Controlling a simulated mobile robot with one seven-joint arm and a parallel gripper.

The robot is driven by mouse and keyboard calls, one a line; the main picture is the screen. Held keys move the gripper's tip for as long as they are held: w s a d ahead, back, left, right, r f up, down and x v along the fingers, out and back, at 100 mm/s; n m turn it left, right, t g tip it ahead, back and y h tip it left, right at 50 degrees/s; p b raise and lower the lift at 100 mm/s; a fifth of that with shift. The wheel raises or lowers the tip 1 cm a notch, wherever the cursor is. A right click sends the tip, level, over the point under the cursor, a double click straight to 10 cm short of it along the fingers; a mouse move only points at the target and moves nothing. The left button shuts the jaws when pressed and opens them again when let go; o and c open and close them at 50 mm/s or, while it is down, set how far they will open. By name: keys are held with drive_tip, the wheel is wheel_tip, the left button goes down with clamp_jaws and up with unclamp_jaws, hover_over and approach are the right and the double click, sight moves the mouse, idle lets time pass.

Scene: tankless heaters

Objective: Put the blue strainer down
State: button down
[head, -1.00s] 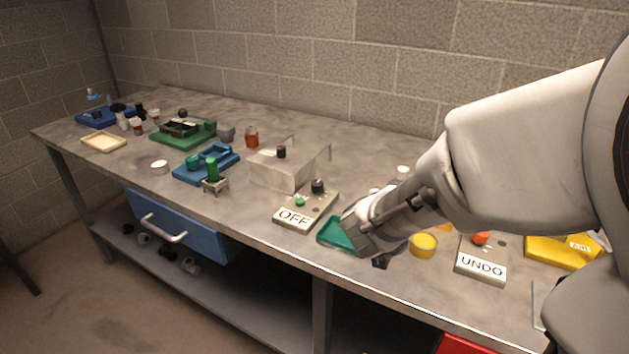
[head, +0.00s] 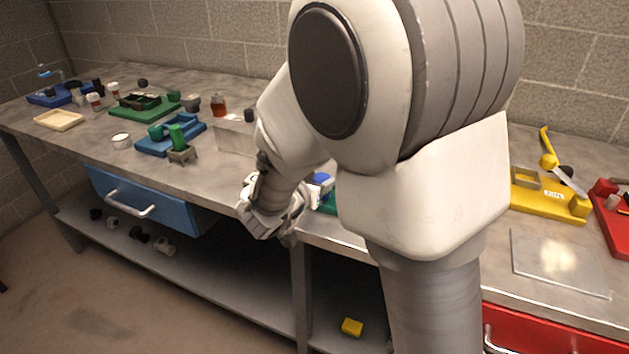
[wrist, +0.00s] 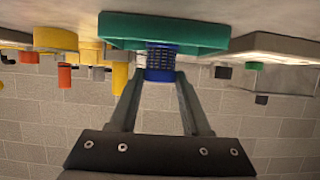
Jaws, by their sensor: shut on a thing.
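The blue strainer (wrist: 160,66) is between the fingertips of my gripper (wrist: 161,78), which is shut on it. The wrist view is upside down, with the bench at the top. There the strainer overlaps the edge of a green tray (wrist: 120,30); whether it touches the tray I cannot tell. In the head view, a small blue piece that looks like the strainer (head: 321,179) shows beside my gripper (head: 308,190), near the bench's front edge. A bit of the green tray (head: 328,206) shows there too. My arm hides most of that area.
In the head view, a blue fixture (head: 160,146), a green fixture (head: 130,112) and a cream tray (head: 58,120) stand at left. A yellow fixture (head: 553,200) and a flat plate (head: 557,262) are at right. In the wrist view, yellow and orange parts sit near the green tray.

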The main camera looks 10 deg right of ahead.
drive_tip(key=shift+f, duration=0.15)
drive_tip(key=shift+f, duration=0.1)
drive_tip(key=shift+c, duration=1.8)
unclamp_jaws()
